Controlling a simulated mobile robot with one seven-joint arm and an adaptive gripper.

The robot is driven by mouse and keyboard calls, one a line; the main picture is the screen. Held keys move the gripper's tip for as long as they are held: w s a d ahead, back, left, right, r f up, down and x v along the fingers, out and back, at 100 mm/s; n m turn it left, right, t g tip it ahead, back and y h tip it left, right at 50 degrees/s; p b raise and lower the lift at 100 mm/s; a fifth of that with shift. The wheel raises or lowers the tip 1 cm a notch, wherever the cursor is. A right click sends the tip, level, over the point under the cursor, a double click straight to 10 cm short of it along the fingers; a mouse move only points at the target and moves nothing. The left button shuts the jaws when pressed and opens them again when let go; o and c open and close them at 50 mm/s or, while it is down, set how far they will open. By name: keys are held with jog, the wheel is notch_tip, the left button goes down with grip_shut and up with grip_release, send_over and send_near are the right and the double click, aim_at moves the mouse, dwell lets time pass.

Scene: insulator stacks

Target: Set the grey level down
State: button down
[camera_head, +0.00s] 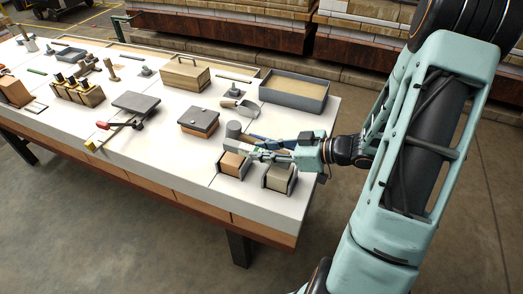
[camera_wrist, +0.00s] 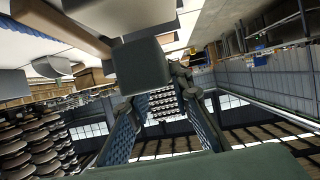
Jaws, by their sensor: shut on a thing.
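My gripper (camera_head: 264,152) reaches in from the right, low over the right end of the white worktable (camera_head: 190,152). Its fingers point left. In the wrist view, my gripper (camera_wrist: 158,95) has its fingertips shut on a plain grey block-shaped thing, which I take to be the grey level (camera_wrist: 143,66). Its near end face shows and its far part is hidden. In the head view the level cannot be told apart from the fingers and the nearby tools. Whether it touches the tabletop cannot be seen.
Two wooden blocks with dark grey sides (camera_head: 233,164) (camera_head: 279,178) stand just in front of my gripper. A grey cylinder (camera_head: 233,130) is close behind its tips. A grey tray (camera_head: 294,93) and grey-lidded box (camera_head: 198,122) stand farther back. White tabletop is clear at front left.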

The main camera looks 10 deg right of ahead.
jog(key=shift+f, duration=0.55)
jog(key=c, duration=1.7)
grip_release()
jog(key=shift+c, duration=0.2)
jog(key=shift+r, duration=0.15)
jog(key=p+v, duration=0.1)
jog(key=v, duration=1.1)
jog(key=shift+r+p, duration=0.35)
